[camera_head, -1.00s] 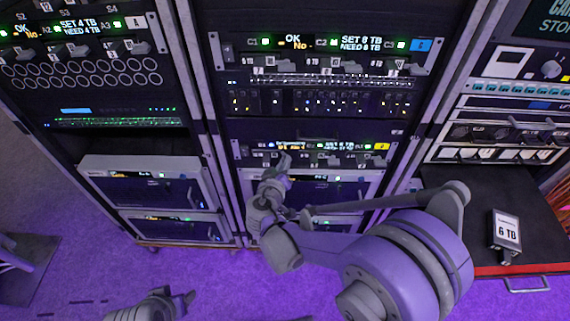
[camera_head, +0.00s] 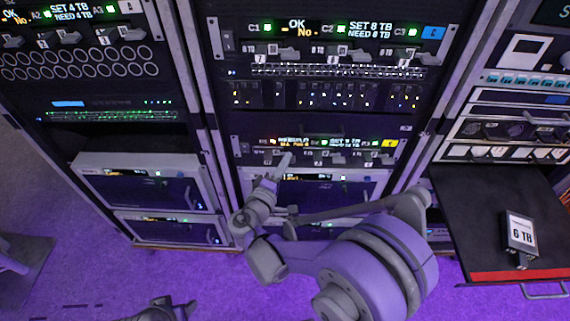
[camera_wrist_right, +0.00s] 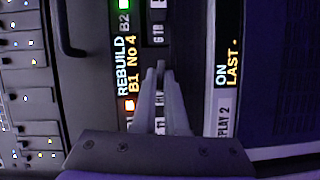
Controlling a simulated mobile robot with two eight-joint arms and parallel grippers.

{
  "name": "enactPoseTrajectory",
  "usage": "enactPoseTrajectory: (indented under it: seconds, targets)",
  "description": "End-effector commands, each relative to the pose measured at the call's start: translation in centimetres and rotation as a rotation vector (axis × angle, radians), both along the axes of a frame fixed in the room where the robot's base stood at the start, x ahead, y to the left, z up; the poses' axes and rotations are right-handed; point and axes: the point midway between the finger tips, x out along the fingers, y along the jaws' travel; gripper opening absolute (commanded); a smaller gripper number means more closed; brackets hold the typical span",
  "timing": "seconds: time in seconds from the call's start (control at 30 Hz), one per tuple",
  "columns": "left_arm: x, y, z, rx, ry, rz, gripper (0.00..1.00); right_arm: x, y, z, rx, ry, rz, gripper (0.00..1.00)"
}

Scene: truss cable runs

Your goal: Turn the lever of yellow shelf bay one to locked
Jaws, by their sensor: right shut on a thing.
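The yellow shelf, marked by a yellow label (camera_head: 389,143), is a dark strip low in the middle rack. Its small display (camera_head: 293,141) is over bay one at its left end. In the wrist view the display (camera_wrist_right: 126,68) reads "REBUILD B1 No 4", with an orange lamp (camera_wrist_right: 130,106) beside it. My right gripper (camera_head: 284,160) is at bay one, shut on its lever; the fingers (camera_wrist_right: 160,72) hide most of the lever, so its angle cannot be told. My left gripper (camera_head: 187,307) is at the bottom edge, far from the shelf, its opening unclear.
A blue-labelled shelf (camera_head: 432,33) with several bays sits above. At right, a black pull-out tray (camera_head: 468,225) holds a drive labelled "6 TB" (camera_head: 520,232). Purple floor lies open in front.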

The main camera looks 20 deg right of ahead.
Motion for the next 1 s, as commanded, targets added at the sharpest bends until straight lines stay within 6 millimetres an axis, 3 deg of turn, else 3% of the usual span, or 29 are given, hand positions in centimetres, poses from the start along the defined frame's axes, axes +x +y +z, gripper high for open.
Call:
enactPoseTrajectory:
  seconds: [0.3, 0.83, 0.87, 1.0]
  targets:
    - [0.06, 0.0, -0.82, 0.0, 0.003, 0.0, 0.62, 0.0, 0.04, -0.19, -0.107, 0.031, 0.002, 0.0]
    - [0.07, 0.0, -0.9, 0.0, 0.003, 0.0, 0.62, -0.01, 0.03, -0.15, -0.125, 0.037, 0.001, 0.0]
    - [0.06, 0.0, -0.91, 0.0, 0.003, 0.0, 0.62, -0.01, 0.03, -0.15, -0.125, 0.037, 0.001, 0.16]
    - [0.07, 0.0, -0.9, 0.0, 0.003, 0.0, 0.62, 0.0, 0.02, -0.14, -0.124, 0.036, 0.001, 0.41]
